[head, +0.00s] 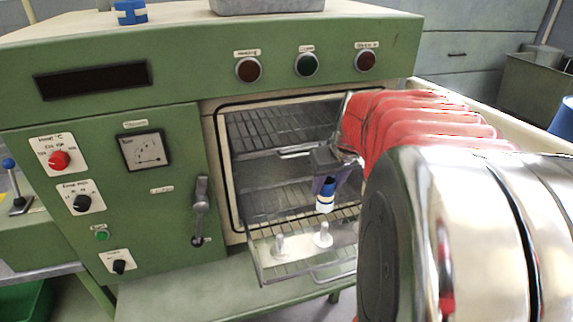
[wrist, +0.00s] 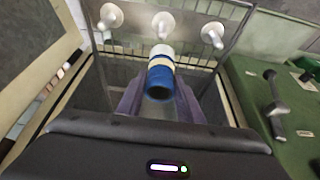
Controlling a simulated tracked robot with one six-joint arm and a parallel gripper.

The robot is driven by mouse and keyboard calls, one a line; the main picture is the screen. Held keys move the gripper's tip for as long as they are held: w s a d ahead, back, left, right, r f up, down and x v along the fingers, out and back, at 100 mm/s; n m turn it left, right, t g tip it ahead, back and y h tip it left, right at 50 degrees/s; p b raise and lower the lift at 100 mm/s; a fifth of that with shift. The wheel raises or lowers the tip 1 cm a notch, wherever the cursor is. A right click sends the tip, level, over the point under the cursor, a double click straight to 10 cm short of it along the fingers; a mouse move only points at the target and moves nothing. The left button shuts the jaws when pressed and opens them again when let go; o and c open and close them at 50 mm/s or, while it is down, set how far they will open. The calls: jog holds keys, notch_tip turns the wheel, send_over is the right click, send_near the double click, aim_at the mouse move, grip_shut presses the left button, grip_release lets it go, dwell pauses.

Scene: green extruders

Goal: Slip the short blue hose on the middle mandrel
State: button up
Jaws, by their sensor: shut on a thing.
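The short blue hose (head: 326,193), blue with white bands, is held roughly upright between the fingers of my gripper (head: 326,170). It also shows in the wrist view (wrist: 160,80), its open blue end facing the camera. Its white lower end hangs above the middle mandrel (head: 323,236), with a visible gap in the head view. The wrist view shows three white mandrels in a row: the middle one (wrist: 163,24) beyond the hose, one at left (wrist: 110,16) and one at right (wrist: 212,36). The head view shows another mandrel (head: 278,245) at left; the third is hidden, apparently by my arm.
The mandrels stand on a rack (head: 262,262) pulled out of the open oven (head: 270,130). Wire shelves lie inside, above and behind the hose. A lever (head: 200,205) sits on the green front left of the opening. A blue object (head: 130,12) stands on top.

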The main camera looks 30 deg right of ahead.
aim_at(325, 223)
jog(key=shift+s+d+f, duration=0.15)
jog(key=shift+f, duration=0.05)
jog(key=shift+f, duration=2)
jog(key=shift+s, duration=0.2)
jog(key=shift+f, duration=3.85)
jog(key=o, duration=1.3)
